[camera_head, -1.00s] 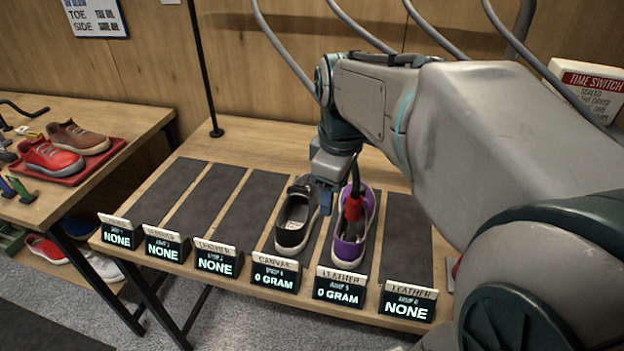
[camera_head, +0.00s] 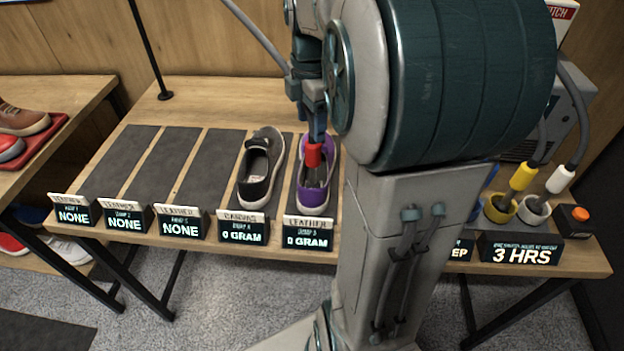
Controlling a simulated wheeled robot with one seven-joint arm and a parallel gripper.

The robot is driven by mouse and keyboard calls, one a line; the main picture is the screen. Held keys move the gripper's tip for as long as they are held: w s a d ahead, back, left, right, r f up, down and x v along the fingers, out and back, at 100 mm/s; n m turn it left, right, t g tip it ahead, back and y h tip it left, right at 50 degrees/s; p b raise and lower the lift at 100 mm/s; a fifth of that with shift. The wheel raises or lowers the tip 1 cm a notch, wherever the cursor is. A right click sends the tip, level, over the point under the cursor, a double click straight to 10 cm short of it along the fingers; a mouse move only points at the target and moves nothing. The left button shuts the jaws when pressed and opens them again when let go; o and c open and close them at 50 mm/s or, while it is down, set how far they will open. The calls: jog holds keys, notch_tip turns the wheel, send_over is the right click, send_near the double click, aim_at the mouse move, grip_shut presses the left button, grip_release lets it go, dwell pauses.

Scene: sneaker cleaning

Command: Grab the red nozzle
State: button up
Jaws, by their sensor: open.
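The red nozzle (camera_head: 314,155) stands at the opening of the purple sneaker (camera_head: 309,198) on the table. My gripper (camera_head: 314,132) points down directly over the nozzle, its fingers at or just above the nozzle's top. The gripper is open; whether the fingers touch or straddle the nozzle is unclear at this size. The nozzle's upper end is partly hidden by the fingers. My large arm joint covers the area right of the purple sneaker.
A black sneaker (camera_head: 260,170) stands close left of the purple one. Display signs (camera_head: 180,222) line the table's front edge. Yellow (camera_head: 522,178) and white (camera_head: 560,180) nozzles stand in round holders at the right. Dark strips at the left are bare.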

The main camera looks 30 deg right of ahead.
aim_at(314, 144)
jog(key=f, duration=0.6)
jog(key=shift+s+d+f, duration=0.2)
jog(key=shift+d+f, duration=0.05)
jog(key=shift+f, duration=0.05)
grip_shut()
